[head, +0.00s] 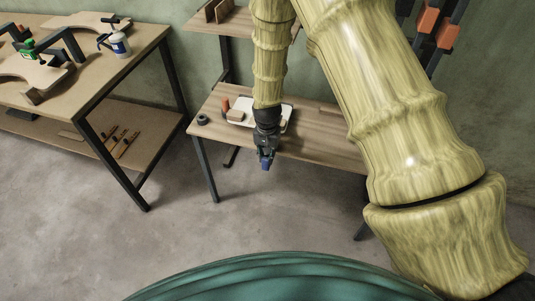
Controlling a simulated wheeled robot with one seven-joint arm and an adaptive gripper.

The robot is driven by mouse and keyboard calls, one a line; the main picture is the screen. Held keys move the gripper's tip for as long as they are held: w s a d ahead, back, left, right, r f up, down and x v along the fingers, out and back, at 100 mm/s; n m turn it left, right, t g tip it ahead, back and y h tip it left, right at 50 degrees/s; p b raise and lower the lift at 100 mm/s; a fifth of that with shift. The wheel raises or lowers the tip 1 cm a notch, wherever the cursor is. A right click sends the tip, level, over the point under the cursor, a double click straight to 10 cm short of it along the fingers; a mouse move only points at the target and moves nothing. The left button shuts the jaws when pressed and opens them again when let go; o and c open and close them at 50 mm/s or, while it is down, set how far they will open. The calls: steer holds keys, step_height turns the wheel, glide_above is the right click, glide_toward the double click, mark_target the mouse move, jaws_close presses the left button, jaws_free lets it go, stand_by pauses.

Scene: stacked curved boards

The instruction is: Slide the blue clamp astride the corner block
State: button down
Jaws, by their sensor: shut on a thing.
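My gripper (266,152) points down in front of the middle table, small in the head view. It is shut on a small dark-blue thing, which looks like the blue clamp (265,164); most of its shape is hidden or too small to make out. On the left workbench, curved boards (30,68) lie with a black clamp with a green part (28,48) on them.
The middle table (318,150) bears a white tray (240,110), an orange item (225,105) and a dark roll (203,119). Concrete floor between the tables is clear.

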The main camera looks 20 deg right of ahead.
steer(key=shift+f, duration=0.35)
stand_by(0.6)
steer(key=shift+w+d, duration=0.55)
steer(key=shift+w, duration=0.3)
steer(key=shift+w+d, duration=0.55)
steer(key=shift+w, duration=0.25)
steer(key=shift+w+d, duration=0.55)
steer(key=shift+w, duration=0.3)
stand_by(3.5)
steer(key=c, duration=1.3)
jaws_free()
steer(key=shift+o, duration=0.2)
steer(key=shift+s, duration=0.1)
steer(key=shift+r, duration=0.1)
